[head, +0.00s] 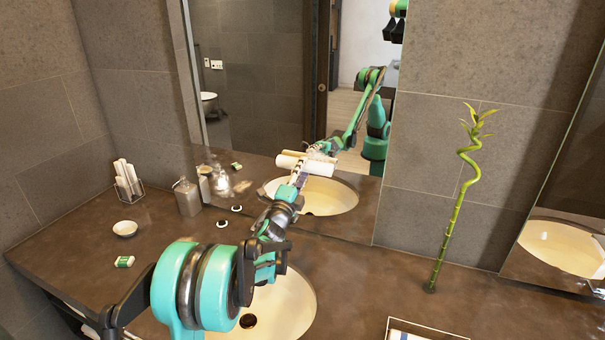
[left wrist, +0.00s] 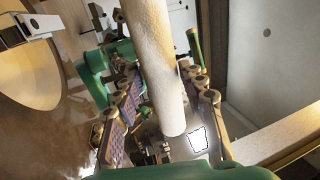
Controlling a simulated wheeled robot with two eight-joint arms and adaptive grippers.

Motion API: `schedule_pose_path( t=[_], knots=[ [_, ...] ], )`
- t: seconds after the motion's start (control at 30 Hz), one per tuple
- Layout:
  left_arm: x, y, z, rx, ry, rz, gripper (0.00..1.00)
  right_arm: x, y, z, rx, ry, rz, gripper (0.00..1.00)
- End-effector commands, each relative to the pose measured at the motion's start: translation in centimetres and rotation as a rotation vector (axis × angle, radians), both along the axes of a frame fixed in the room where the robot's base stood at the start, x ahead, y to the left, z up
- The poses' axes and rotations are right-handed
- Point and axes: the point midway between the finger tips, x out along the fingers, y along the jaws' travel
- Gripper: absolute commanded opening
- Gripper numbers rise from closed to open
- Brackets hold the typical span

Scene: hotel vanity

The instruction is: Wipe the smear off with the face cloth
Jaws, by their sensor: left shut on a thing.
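The face cloth (head: 312,167) is a white roll close to the mirror (head: 260,110), where its reflection overlaps it. My left gripper (head: 299,180) is shut on it, reaching over the sink toward the glass. In the left wrist view the rolled cloth (left wrist: 155,70) runs lengthwise between the two fingers. I cannot tell whether the cloth touches the mirror. I cannot make out the smear clearly in either view. My right gripper is not in view.
The sink basin (head: 295,306) lies below my left arm. A soap dispenser (head: 187,198), small dish (head: 125,229), green-and-white bar (head: 124,261) and wire holder of white rolls (head: 127,182) stand left. A bamboo stalk (head: 451,218) and tray (head: 432,329) are right. Counter between sink and bamboo is clear.

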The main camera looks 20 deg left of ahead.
Motion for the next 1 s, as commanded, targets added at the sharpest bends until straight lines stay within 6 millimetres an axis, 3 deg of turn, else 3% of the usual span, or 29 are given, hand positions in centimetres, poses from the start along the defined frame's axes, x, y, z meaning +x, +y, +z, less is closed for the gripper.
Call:
schedule_pose_path(
  t=[0.3, 1.0],
  knots=[
    [0.1, -2.6, -0.1, 0.001, -0.001, -0.004, 0.18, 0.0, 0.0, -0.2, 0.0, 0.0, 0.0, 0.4],
    [0.2, -6.2, -0.1, -0.001, 0.0, -0.003, 0.18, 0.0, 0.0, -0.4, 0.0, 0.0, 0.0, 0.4]
  ],
)
